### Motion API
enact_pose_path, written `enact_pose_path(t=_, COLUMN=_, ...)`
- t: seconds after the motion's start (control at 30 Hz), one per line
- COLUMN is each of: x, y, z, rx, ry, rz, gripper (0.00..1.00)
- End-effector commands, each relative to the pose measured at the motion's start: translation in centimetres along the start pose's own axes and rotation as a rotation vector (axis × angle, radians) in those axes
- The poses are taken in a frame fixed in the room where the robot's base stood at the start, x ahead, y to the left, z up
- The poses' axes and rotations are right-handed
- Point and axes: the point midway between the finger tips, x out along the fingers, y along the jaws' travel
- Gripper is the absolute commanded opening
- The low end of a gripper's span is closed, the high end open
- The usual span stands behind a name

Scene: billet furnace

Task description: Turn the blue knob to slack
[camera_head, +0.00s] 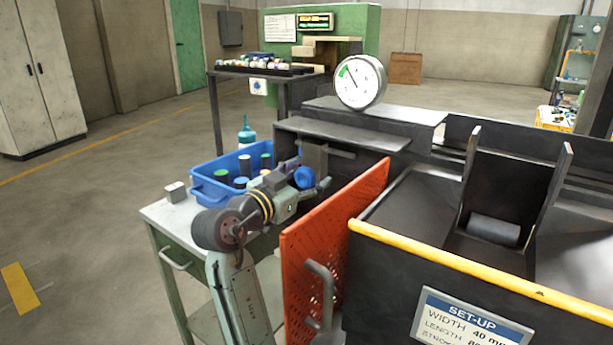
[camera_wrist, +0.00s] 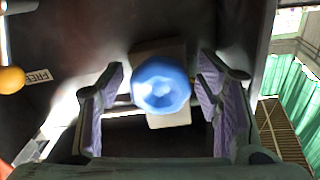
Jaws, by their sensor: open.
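The blue knob (camera_wrist: 160,85) is faceted and faces the wrist camera, in front of a pale plate (camera_wrist: 170,119) on a dark panel. My gripper (camera_wrist: 161,88) is open, with one purple-padded finger on each side of the knob. Gaps show between the pads and the knob, so it is not gripped. In the head view the blue knob (camera_head: 304,177) shows at the end of my arm, beside the dark machine housing; my fingers are partly hidden there. A round white dial gauge (camera_head: 360,82) with a green sector stands on the machine above.
A blue bin (camera_head: 212,190) with bottles sits on a bench beside my arm. An orange perforated guard (camera_head: 328,235) stands close to the right of my arm.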

Motion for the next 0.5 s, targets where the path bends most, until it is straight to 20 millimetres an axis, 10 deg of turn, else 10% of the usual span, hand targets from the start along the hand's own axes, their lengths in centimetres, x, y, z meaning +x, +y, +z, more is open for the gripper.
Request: enact_pose_path(t=0.5, x=-0.06, y=-0.01, z=-0.02, rx=0.000, ry=0.000, rz=0.000, gripper=0.28)
